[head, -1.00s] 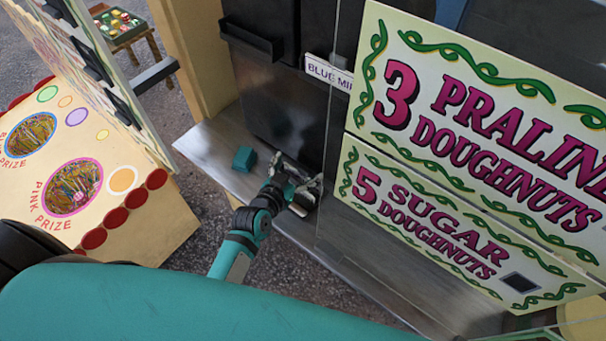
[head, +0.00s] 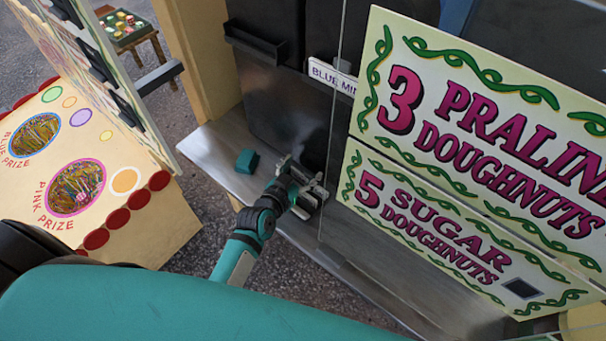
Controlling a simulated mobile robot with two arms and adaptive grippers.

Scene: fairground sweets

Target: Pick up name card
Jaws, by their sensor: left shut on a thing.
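My left gripper (head: 312,196) is low over the metal counter, in front of the dark machine and by the glass edge. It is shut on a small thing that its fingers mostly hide. I take it to be the name card, but no writing on it shows. A white label reading "BLUE MI..." (head: 331,77) is above the gripper, partly behind the glass edge. My right gripper is not in view.
A small teal block (head: 246,161) lies on the metal counter (head: 217,154), left of the gripper. The doughnut price sign (head: 470,150) stands close on the right. A prize stall (head: 120,215) is at left, with open ground between.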

